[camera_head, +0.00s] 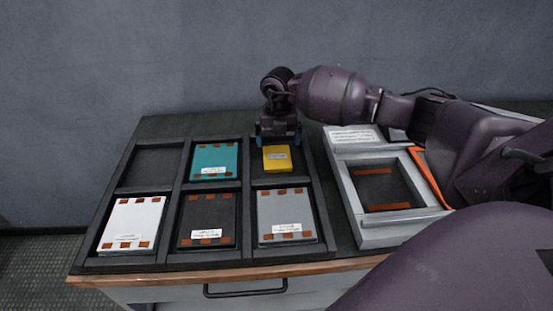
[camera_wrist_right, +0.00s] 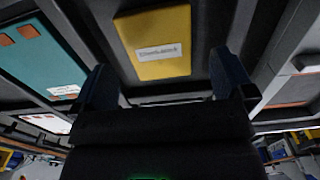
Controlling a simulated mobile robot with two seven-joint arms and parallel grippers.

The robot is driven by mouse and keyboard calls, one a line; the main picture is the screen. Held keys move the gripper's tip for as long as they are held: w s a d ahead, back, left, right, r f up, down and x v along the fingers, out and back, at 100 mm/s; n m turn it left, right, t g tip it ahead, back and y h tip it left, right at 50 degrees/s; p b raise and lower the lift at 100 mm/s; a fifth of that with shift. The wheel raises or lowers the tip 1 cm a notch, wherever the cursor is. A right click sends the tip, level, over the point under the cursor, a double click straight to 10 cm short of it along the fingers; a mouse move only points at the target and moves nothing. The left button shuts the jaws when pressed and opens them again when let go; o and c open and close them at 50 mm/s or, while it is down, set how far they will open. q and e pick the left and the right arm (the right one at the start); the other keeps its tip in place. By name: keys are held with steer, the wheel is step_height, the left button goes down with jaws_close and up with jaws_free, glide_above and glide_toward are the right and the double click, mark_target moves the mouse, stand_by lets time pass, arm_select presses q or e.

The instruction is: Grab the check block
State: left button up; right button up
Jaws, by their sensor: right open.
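The check block is a yellow block (camera_head: 277,159) with a white label, lying in the back right compartment of the black tray (camera_head: 76,268). It also shows in the right wrist view (camera_wrist_right: 155,42), where the label is partly readable. My right gripper (camera_head: 278,138) is open over the back of that compartment, its blue-tipped fingers pointing down. In the right wrist view the two fingers (camera_wrist_right: 163,85) are apart, with the yellow block ahead of the gap between them. Nothing is held. My left gripper is not in view.
The tray also holds a teal block (camera_head: 214,158), a white block (camera_head: 132,222), a dark block (camera_head: 207,216) and a grey block (camera_head: 285,212). Its back left compartment is empty. A grey fixture (camera_head: 390,229) with a square recess stands to the right, partly behind my right arm.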

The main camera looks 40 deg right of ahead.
mark_target(277, 153)
steer(key=f, duration=0.3)
steer(key=f+b, duration=0.1)
steer(key=f, duration=0.1)
steer(key=shift+w+a, duration=0.1)
steer(key=shift+w, duration=0.15)
steer(key=shift+r, duration=0.1)
steer(key=c, duration=0.9)
steer(key=shift+c, duration=0.2)
